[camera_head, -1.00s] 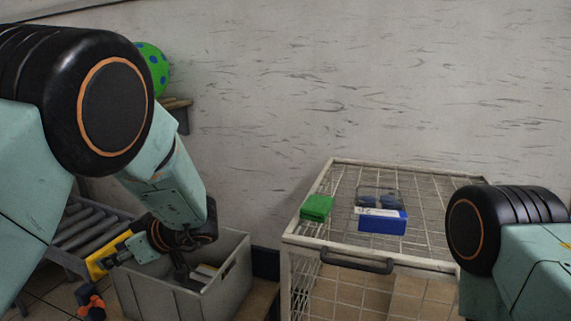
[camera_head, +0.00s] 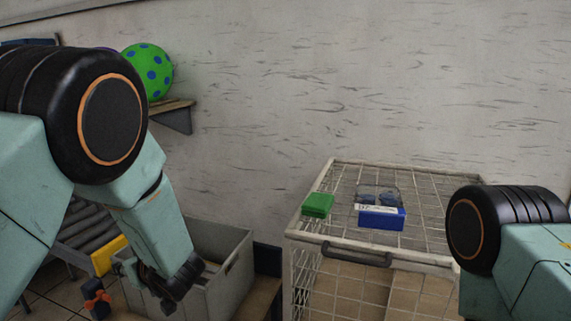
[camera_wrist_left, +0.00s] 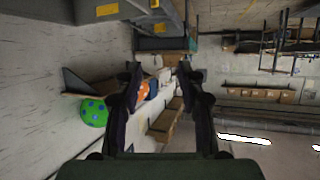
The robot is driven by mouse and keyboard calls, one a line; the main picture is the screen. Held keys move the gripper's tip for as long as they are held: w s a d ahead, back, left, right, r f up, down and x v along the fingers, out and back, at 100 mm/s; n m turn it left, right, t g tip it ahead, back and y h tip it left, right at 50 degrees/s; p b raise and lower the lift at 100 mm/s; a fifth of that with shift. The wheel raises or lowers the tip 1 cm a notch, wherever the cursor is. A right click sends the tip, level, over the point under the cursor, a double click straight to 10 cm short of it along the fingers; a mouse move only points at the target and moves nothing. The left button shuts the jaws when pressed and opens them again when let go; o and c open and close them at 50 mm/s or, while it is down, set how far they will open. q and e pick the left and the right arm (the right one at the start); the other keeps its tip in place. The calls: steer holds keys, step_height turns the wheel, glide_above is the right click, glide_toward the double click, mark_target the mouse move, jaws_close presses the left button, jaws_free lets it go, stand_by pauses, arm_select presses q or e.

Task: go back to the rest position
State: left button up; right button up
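My left gripper (camera_wrist_left: 158,72) shows in the left wrist view with its two fingers apart and nothing between them. In the head view my left arm comes in from the left and bends down, with the left gripper (camera_head: 172,295) in front of the grey bin (camera_head: 232,278), partly overlapping it in the picture. Whether it touches the bin cannot be told. Of my right arm only an upper part shows at the right edge; the right gripper is out of view.
A wire cage cart (camera_head: 345,175) carries a green box (camera_head: 318,204), a blue box (camera_head: 382,219) and a small dark basket-like item. A roller conveyor (camera_head: 85,238) is behind my left arm. A green ball with blue spots (camera_head: 148,70) sits on a wall shelf (camera_head: 172,108).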

arm_select(q)
steer(key=s+d+f+m+g+h, duration=0.1)
steer(key=s+d+f+m+h, duration=0.25)
steer(key=s+f, duration=0.4)
steer(key=s+d+f+m+g+h, duration=0.1)
steer(key=s+d+f+m+h, duration=0.2)
steer(key=s+f, duration=0.45)
steer(key=s+d+f+m+g+h, duration=0.1)
steer(key=s+f+g, duration=0.1)
steer(key=s, duration=0.6)
steer(key=s+d+f+m+g+h, duration=0.1)
steer(key=s+f, duration=0.3)
steer(key=s, duration=0.4)
steer(key=s+d+f+m+g+h, duration=0.1)
steer(key=s+f+g+h, duration=0.1)
steer(key=s, duration=0.6)
steer(key=shift+s+d+f+g, duration=0.4)
steer(key=shift+f+g, duration=0.2)
steer(key=shift+f, duration=0.3)
